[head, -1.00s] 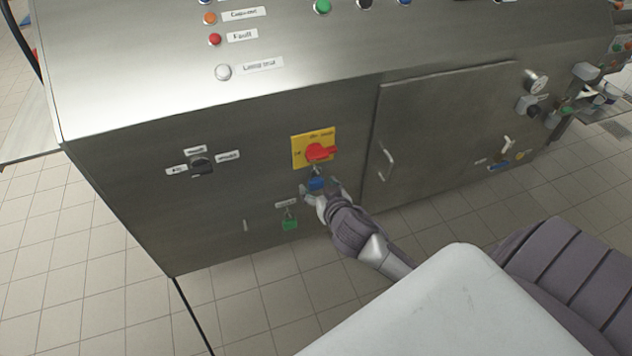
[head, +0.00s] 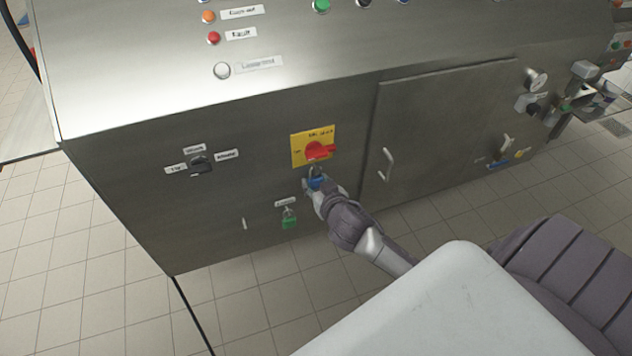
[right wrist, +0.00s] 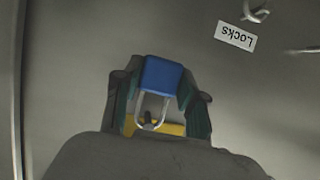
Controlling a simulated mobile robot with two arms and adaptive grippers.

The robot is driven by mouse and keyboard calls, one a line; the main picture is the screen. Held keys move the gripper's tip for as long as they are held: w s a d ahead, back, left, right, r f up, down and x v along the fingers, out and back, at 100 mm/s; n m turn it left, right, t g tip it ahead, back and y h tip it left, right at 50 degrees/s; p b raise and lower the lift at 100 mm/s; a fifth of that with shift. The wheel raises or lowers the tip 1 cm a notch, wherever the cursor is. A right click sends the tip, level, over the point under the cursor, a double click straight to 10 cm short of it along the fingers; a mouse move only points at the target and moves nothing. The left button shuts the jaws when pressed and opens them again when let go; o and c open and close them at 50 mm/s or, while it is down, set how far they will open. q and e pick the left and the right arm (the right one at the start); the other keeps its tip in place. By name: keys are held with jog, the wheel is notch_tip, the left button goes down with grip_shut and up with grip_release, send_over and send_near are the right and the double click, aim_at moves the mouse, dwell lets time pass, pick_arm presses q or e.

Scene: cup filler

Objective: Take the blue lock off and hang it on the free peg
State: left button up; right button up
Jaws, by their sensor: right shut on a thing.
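The blue lock (head: 316,182) is just below the red switch handle (head: 318,151) on its yellow plate (head: 299,152). My right gripper (head: 317,186) is shut on the blue lock, coming from below. In the right wrist view the lock body (right wrist: 161,76) sits between the two fingers (right wrist: 158,92), and its shackle (right wrist: 138,108) reaches to the yellow plate edge (right wrist: 171,129). A dark part shows inside the shackle's end; I cannot tell whether the shackle is still around it. The free peg (head: 244,224) is bare, left of the hanging green lock (head: 289,219). My left gripper is out of view.
The Locks label (head: 285,202) is above the green lock; it also shows in the right wrist view (right wrist: 236,36). A black selector knob (head: 200,165) sits on the panel at left. A cabinet door with a handle (head: 387,163) is to the right. The panel between the pegs is clear.

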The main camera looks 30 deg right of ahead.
jog(key=shift+r, duration=0.15)
jog(key=shift+r, duration=0.25)
jog(key=s+a+b, duration=0.2)
jog(key=s+a, duration=0.2)
jog(key=s, duration=1.3)
jog(key=shift+s+r, duration=0.25)
jog(key=shift+r, duration=0.15)
jog(key=shift+a, duration=0.1)
